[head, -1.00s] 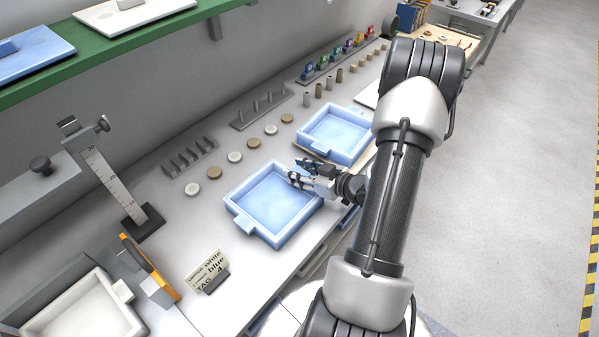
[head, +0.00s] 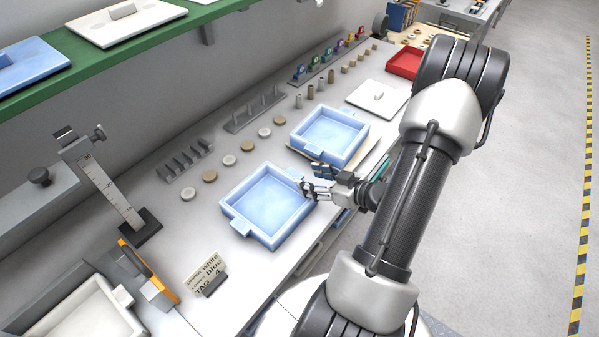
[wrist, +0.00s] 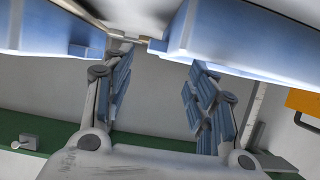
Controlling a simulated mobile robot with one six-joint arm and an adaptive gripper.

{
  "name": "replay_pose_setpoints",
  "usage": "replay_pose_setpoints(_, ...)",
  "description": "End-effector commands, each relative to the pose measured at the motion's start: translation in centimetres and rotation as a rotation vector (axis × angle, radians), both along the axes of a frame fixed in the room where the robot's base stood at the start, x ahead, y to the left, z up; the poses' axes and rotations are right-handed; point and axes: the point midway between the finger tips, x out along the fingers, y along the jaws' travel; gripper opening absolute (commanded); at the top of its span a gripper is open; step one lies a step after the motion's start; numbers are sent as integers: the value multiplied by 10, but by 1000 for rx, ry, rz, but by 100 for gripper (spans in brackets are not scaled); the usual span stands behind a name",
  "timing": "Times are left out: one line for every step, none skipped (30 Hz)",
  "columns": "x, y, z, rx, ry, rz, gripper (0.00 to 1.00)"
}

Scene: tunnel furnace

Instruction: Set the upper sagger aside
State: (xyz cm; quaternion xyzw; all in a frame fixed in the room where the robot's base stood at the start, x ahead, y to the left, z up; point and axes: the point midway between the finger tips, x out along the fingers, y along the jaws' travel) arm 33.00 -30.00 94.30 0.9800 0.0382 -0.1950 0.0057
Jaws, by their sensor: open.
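Two pale blue square saggers stand on the grey bench in the head view. The near sagger (head: 240,208) has a lug on its lower left side. The far sagger (head: 331,158) rests on a thin beige board (head: 368,154). I cannot tell from these frames whether either is stacked on another. My gripper (head: 305,184) is open and empty at the near sagger's right corner, by the gap between the two. In the wrist view the spread fingers (wrist: 160,85) have nothing between them, with blue sagger walls at upper left (wrist: 45,30) and upper right (wrist: 245,42). Contact is unclear.
Small discs (head: 247,146) and grey racks (head: 185,161) line the back of the bench. A tag card (head: 206,273) and a white sagger (head: 90,318) are at front left. A white lid (head: 377,97) lies beyond the far sagger. A green shelf (head: 130,48) runs above.

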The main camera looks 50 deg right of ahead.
Motion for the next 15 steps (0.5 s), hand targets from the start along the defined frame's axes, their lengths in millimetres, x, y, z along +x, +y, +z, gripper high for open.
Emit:
replay_pose_setpoints(-10, -2, 7, -1, 0, -5, 52)
replay_pose_setpoints(-15, -2, 9, 0, 0, -5, 52)
replay_pose_setpoints(-21, -3, 11, -1, 0, -4, 52)
replay_pose_setpoints(-25, -3, 12, -1, 0, -5, 52)
replay_pose_setpoints(-28, -3, 13, -1, 0, -3, 52)
replay_pose_setpoints(-32, -3, 15, -1, 0, -3, 52)
replay_pose_setpoints(-35, -3, 16, 0, 0, -3, 52)
replay_pose_setpoints(-36, -3, 16, -1, 0, -2, 52)
replay_pose_setpoints(-38, -3, 17, 0, 0, 0, 52)
replay_pose_setpoints(-39, -3, 17, 0, 0, 0, 52)
replay_pose_setpoints(-40, -3, 17, 0, 0, 0, 52)
replay_pose_setpoints(-40, -3, 17, 0, 0, 0, 52)
replay_pose_setpoints(-41, -3, 17, 0, 0, 0, 52)
replay_pose_setpoints(-41, -3, 17, 0, 0, 0, 52)
replay_pose_setpoints(-41, -3, 17, 0, 0, 0, 52)
